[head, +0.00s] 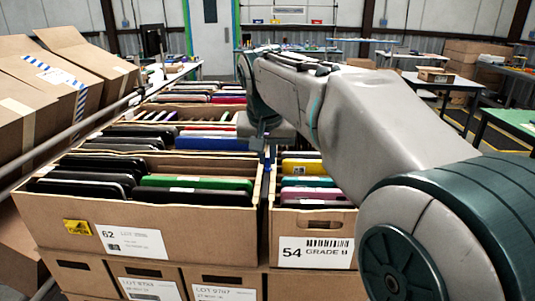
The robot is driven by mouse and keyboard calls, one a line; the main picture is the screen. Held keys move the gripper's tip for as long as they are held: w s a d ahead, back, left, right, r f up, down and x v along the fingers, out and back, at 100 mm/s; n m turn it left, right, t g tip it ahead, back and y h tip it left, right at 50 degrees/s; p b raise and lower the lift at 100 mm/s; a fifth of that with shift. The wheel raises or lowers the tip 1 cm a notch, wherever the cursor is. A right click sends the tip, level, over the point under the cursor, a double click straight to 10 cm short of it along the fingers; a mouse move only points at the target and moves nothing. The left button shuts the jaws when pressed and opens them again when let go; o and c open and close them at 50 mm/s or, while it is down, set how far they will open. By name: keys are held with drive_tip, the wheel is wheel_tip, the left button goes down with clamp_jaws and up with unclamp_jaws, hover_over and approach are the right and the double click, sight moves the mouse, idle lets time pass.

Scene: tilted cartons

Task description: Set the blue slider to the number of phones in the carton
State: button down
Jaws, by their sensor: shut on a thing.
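My gripper (262,146) is small in the head view, at the end of my arm, low over the gap between the front left carton and the front right carton. It is shut on a small bluish piece (267,160) at the carton rim, which looks like the blue slider; its scale and setting are too small to read. The front left carton (190,218) is tilted and holds several phones (195,183) on edge, black and green. The front right carton (346,219) holds several phones (306,167), including yellow, pink and purple ones. My arm hides part of it.
More cartons with phones (212,143) stand in rows behind. Closed cartons (65,72) lean at the left behind a metal rail (75,128). Lower cartons (150,284) are stacked in front. Work tables (447,84) stand at the right, with open floor between.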

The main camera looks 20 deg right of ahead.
drive_tip(key=w+p, duration=0.1)
drive_tip(key=w, duration=0.1)
drive_tip(key=w+d+p, duration=0.1)
drive_tip(key=w, duration=0.2)
drive_tip(key=w+d+p, duration=0.1)
drive_tip(key=w, duration=0.2)
drive_tip(key=shift+d+r+p, duration=0.1)
drive_tip(key=shift+d+p, duration=0.15)
drive_tip(key=shift+p, duration=0.1)
drive_tip(key=c, duration=1.5)
unclamp_jaws()
drive_tip(key=shift+s, duration=0.1)
drive_tip(key=v, duration=1.3)
drive_tip(key=shift+s+a+r+p, duration=0.1)
drive_tip(key=shift+s+r+p, duration=0.15)
drive_tip(key=shift+r+p, duration=0.1)
